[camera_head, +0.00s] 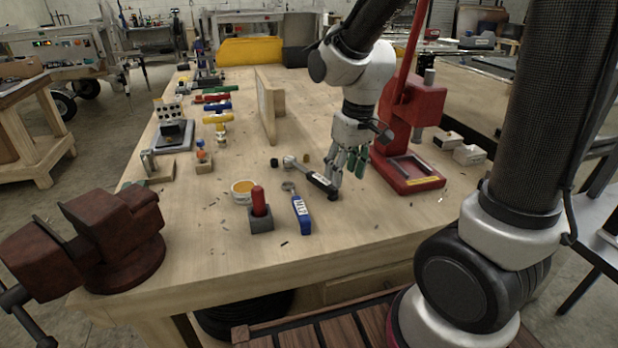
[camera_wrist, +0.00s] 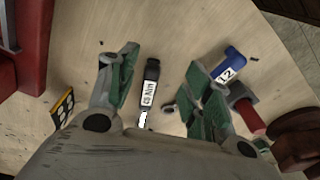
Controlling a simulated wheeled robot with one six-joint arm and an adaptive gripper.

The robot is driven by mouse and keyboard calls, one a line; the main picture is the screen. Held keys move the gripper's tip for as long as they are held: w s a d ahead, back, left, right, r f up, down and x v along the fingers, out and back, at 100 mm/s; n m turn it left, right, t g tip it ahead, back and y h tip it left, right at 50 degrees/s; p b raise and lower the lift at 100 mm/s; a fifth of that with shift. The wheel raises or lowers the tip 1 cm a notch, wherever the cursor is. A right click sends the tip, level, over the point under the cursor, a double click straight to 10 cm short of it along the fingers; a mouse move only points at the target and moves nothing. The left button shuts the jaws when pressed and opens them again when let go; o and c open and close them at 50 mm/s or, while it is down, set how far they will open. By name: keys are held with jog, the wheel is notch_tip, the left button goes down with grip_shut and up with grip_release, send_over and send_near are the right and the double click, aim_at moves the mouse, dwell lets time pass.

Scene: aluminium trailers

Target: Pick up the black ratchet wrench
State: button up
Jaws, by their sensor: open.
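The black ratchet wrench lies on the wooden bench in the head view, with its black handle (camera_head: 318,181) toward my gripper and its silver head to the left. In the wrist view its handle (camera_wrist: 151,82) has a white label reading "49 Nm". My gripper (camera_head: 346,178) points down close by the handle end. In the wrist view its green-padded fingers (camera_wrist: 160,64) are spread apart, with the handle showing between them and nothing gripped. The wrench's head end is partly hidden by my gripper in that view.
A blue-handled wrench (camera_head: 302,216) lies nearby, beside a red-handled tool (camera_head: 258,198) in a grey block. A red press (camera_head: 408,180) stands right of my gripper. A rusty vise (camera_head: 118,245) sits at the left front corner.

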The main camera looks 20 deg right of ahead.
jog(key=shift+t, duration=0.3)
jog(key=w+a+f, duration=0.2)
jog(key=w, duration=0.1)
jog(key=shift+w+a, duration=0.1)
jog(key=shift+w, duration=0.1)
jog(key=t+y, duration=0.1)
jog(key=t, duration=0.1)
send_near(312, 172)
jog(key=f, duration=0.1)
jog(key=a+f, duration=0.1)
jog(key=shift+s+f+n, duration=0.2)
jog(key=shift+f+n, duration=0.15)
jog(key=shift+n, duration=0.05)
jog(key=shift+w+a, duration=0.1)
jog(key=shift+w, duration=0.25)
jog(key=x, duration=0.7)
jog(key=shift+w+d+f, duration=0.2)
jog(key=shift+w+d, duration=0.05)
jog(key=shift+w, duration=0.2)
jog(key=shift+c, duration=0.2)
grip_shut()
